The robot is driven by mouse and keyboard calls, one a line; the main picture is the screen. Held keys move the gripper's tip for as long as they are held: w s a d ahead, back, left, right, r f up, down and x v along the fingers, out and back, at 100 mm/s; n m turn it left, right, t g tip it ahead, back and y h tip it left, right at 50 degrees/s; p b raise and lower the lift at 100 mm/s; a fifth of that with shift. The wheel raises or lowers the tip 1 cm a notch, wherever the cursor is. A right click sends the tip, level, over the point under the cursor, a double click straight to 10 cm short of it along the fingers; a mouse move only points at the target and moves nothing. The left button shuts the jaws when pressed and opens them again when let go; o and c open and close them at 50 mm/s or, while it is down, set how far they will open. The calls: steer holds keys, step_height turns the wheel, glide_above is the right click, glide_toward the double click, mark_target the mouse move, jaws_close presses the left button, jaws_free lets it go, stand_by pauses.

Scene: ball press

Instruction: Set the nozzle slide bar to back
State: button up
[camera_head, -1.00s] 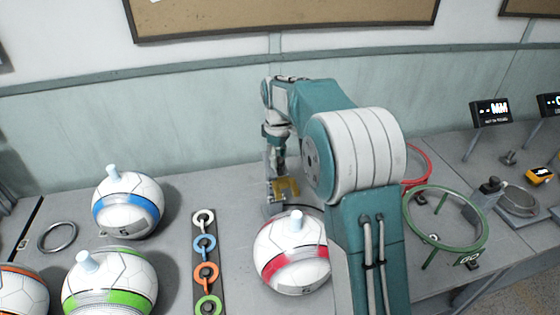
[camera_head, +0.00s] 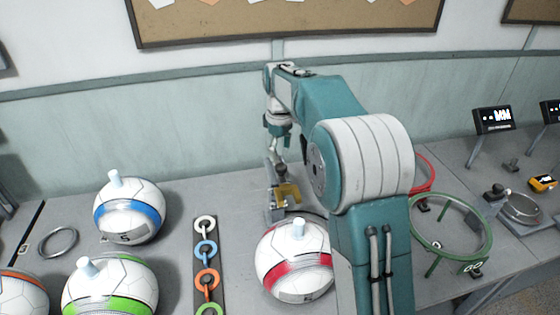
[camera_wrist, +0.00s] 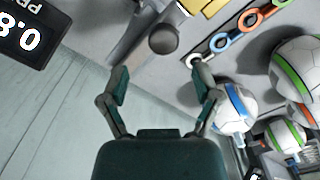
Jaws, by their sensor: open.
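A grey press with a yellow bracket (camera_head: 287,194) stands on the table behind the red-banded ball (camera_head: 296,262). In the wrist view a grey bar (camera_wrist: 137,35) with a dark round knob (camera_wrist: 163,39) lies ahead of my fingertips; it looks like the slide bar. I cannot tell its set position. My gripper (camera_wrist: 161,84) is open and empty, its fingers wide apart, with the knob beyond the gap between them. In the head view my gripper (camera_head: 278,147) hangs above the back of the press, its fingers small and hard to make out.
Balls with blue (camera_head: 130,211) and green (camera_head: 112,290) bands stand at left, near a strip of coloured rings (camera_head: 206,250). A green hoop stand (camera_head: 451,222) and a red hoop (camera_head: 425,165) are right of my arm. A display (camera_wrist: 28,38) is close in the wrist view.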

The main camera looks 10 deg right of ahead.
mark_target(280, 165)
step_height(280, 165, up, 7)
steer(key=shift+r, duration=0.15)
steer(key=s+r+m+t, duration=0.1)
steer(key=s+r+m, duration=0.1)
steer(key=s, duration=0.6)
steer(key=s+r+m+t, duration=0.2)
steer(key=s+r, duration=0.1)
steer(key=s, duration=0.6)
steer(key=s+f+m+t, duration=0.1)
steer(key=s+f, duration=0.3)
steer(key=s, duration=0.4)
steer(key=s+f+m+t, duration=0.1)
steer(key=s+f+m, duration=0.3)
steer(key=s, duration=0.4)
steer(key=shift+s+f+t, duration=0.3)
steer(key=shift+s+f, duration=0.05)
steer(key=shift+s, duration=0.05)
